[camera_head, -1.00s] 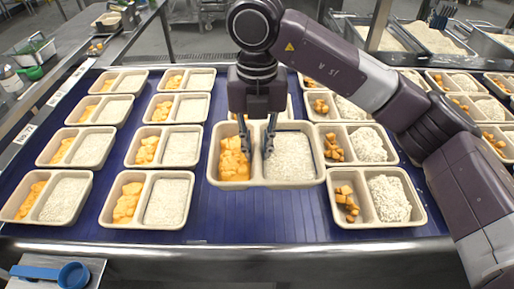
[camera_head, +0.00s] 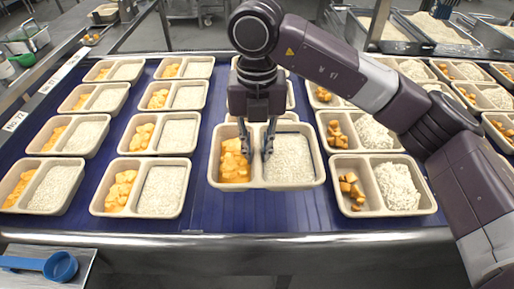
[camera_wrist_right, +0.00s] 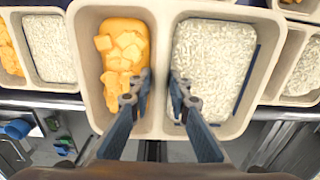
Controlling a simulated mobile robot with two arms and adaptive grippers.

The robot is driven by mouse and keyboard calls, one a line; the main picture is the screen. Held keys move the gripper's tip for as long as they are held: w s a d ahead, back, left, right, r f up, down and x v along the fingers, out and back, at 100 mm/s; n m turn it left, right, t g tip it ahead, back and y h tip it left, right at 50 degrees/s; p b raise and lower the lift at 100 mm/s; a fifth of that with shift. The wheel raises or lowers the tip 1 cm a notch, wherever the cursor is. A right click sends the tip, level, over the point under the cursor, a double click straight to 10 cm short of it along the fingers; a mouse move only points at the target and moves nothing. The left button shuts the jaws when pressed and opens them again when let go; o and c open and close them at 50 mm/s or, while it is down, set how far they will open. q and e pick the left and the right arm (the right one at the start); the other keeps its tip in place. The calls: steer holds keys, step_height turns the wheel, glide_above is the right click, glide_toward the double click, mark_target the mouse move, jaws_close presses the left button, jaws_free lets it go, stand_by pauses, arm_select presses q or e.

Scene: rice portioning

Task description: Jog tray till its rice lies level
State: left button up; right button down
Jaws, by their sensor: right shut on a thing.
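The tray (camera_head: 273,187) is beige with two compartments, in the middle of the head view. Orange cubes with sauce (camera_head: 235,163) lie in its left compartment and white rice (camera_head: 290,160) in its right one. In the right wrist view the rice (camera_wrist_right: 212,60) looks broadly flat, with a dark strip along the right wall. My right gripper (camera_head: 256,152) points down, shut on the tray's middle divider, one finger on each side; its fingers also show in the right wrist view (camera_wrist_right: 161,85). The tray seems raised above the belt. My left gripper is not in view.
Similar filled trays stand in columns on the blue belt (camera_head: 215,208), left (camera_head: 140,212) and right (camera_head: 384,211). A tray behind is mostly hidden. A metal rail (camera_head: 300,243) edges the belt in front. A blue scoop (camera_head: 60,266) lies at lower left.

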steer(key=shift+f+b, duration=1.4)
steer(key=shift+f, duration=0.5)
step_height(320, 180, down, 3)
steer(key=shift+r+b, duration=0.2)
steer(key=shift+b, duration=0.85)
steer(key=shift+f+b, duration=0.8)
steer(key=shift+f, duration=0.15)
